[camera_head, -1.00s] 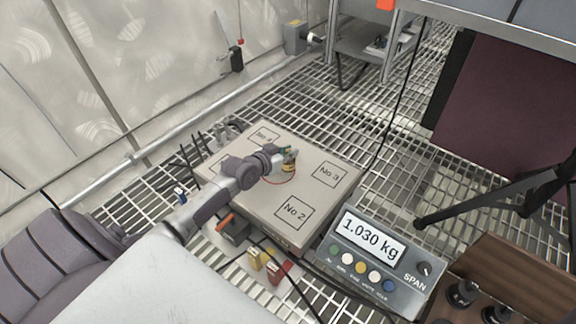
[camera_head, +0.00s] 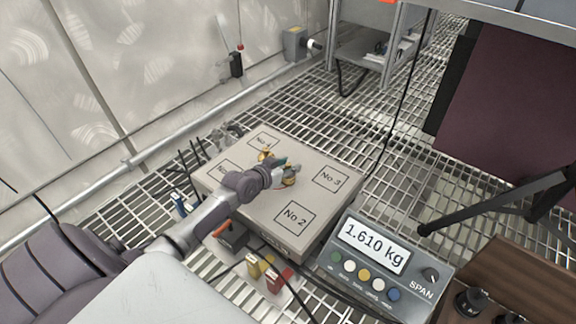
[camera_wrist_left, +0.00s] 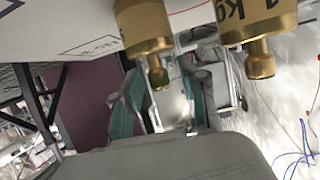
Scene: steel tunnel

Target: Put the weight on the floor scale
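The floor scale's grey platform (camera_head: 258,203) has numbered squares on top. Its display (camera_head: 371,246) reads 1.610 kg. A brass weight (camera_head: 265,156) stands near the No 1 square. A second brass weight (camera_head: 289,180) is at my left gripper (camera_head: 283,168), near the platform's middle, partly hidden by it. In the left wrist view, the fingers with teal pads (camera_wrist_left: 160,105) are apart. The knob of one brass weight (camera_wrist_left: 145,27) shows in front of the gap, with no visible grip on it. Beside it is a weight marked 1 kg (camera_wrist_left: 258,32). My right gripper is not in view.
A brown wooden box (camera_head: 485,277) with dark weights stands at lower right. A black tripod leg (camera_head: 480,212) and a maroon panel (camera_head: 505,115) are on the right. Cables and small coloured blocks (camera_head: 265,272) lie before the scale. Open grating lies behind it.

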